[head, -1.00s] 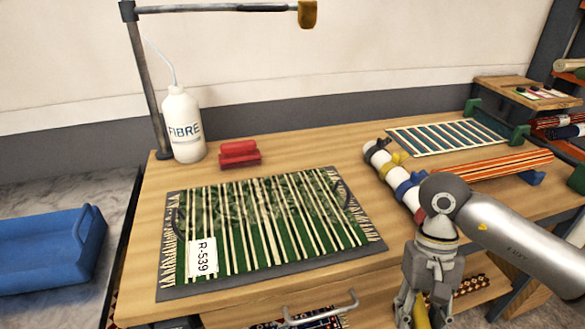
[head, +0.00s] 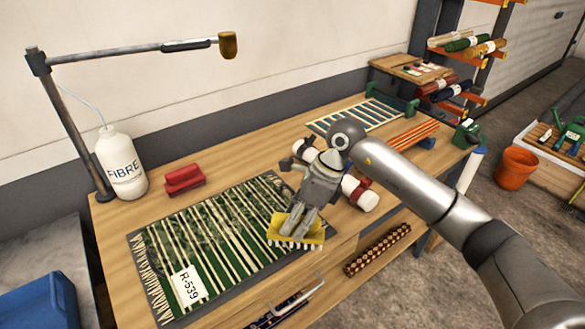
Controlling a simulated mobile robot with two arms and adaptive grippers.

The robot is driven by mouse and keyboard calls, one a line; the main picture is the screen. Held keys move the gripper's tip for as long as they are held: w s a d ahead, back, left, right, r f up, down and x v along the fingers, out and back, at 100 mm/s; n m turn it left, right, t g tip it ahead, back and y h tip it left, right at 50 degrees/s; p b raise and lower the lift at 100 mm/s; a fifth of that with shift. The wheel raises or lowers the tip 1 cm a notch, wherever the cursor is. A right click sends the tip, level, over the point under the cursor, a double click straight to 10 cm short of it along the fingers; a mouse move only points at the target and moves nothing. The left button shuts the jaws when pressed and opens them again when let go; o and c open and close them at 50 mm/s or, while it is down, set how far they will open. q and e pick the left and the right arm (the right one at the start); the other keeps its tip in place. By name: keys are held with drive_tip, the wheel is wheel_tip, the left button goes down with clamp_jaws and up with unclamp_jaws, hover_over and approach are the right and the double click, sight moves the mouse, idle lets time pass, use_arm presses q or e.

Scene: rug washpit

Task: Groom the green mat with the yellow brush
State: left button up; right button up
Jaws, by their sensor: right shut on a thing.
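The green mat (head: 215,232) with cream stripes and fringed ends lies flat on a dark grey pad on the wooden table. A white tag reading R-539 (head: 187,286) lies on its near left part. My right gripper (head: 300,222) is shut on the yellow brush (head: 290,232), at the mat's right end. The brush's pale bristles point down; I cannot tell whether they touch the mat or the pad. The gripper hides part of the brush. My left gripper is not in view.
A white FIBRE bottle (head: 122,166) and a red block (head: 184,178) stand behind the mat, under a lamp arm (head: 130,55). A white roll with coloured bands (head: 361,194) lies right of the gripper. A striped mat (head: 362,115) lies at the back right.

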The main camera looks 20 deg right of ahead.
drive_tip(key=w+r+m+t+p, duration=0.3)
drive_tip(key=w+r+m+p, duration=0.25)
drive_tip(key=m, duration=0.35)
use_arm(q)
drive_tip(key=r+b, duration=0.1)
drive_tip(key=b, duration=0.1)
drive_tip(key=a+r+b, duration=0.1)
drive_tip(key=b, duration=0.1)
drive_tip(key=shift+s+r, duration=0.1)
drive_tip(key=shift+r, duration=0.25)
use_arm(e)
drive_tip(key=shift+h, duration=0.5)
drive_tip(key=f, duration=0.5)
drive_tip(key=shift+w+d+f, duration=0.15)
drive_tip(key=shift+w+d, duration=0.15)
drive_tip(key=shift+d, duration=0.1)
